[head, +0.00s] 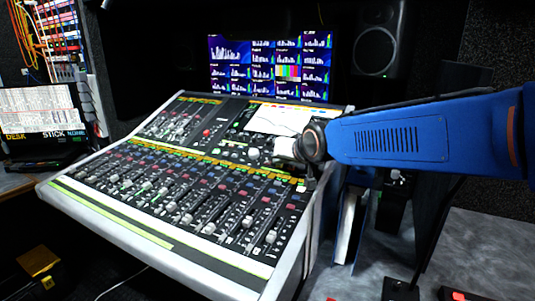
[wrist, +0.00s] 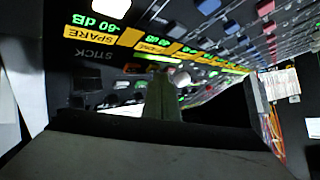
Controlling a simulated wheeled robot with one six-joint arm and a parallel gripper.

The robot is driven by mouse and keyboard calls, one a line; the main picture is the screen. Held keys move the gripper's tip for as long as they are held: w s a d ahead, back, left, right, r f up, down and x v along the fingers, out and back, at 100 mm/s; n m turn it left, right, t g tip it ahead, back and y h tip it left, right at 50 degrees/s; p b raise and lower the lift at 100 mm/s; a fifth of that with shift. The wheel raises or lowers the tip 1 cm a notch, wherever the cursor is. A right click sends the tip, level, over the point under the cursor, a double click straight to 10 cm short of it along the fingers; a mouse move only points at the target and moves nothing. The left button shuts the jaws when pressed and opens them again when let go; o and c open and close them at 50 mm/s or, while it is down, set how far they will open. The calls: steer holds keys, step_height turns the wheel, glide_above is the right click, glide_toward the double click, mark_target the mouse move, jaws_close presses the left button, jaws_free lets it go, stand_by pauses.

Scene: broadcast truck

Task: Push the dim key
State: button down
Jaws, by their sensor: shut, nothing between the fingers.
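The mixing desk (head: 125,218) fills the middle of the head view, with rows of faders and small keys. My gripper (head: 308,184) is over the desk's right edge, near the end of the yellow label strip. In the wrist view its shut, empty fingers (wrist: 162,98) point at the panel, close to small dark keys and a pale round knob (wrist: 181,78). A label reading "SPARE" (wrist: 92,30) and the word "STICK" (wrist: 94,54) show to their left. I cannot read a dim label, so I cannot tell which key is the dim key. I cannot tell whether the fingertips touch anything.
A monitor (head: 270,68) and a speaker (head: 379,42) stand behind the desk. A laptop (head: 42,115) is at the left. A grey surface (head: 480,240) lies at the lower right.

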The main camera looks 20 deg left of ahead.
steer(key=shift+f, duration=0.1)
stand_by(0.4)
steer(key=shift+s+r, duration=0.35)
steer(key=shift+r, duration=0.45)
step_height(320, 180, up, 6)
steer(key=s, duration=0.2)
steer(key=shift+s+f, duration=0.15)
steer(key=shift+f, duration=0.05)
steer(key=shift+a, duration=0.1)
stand_by(0.4)
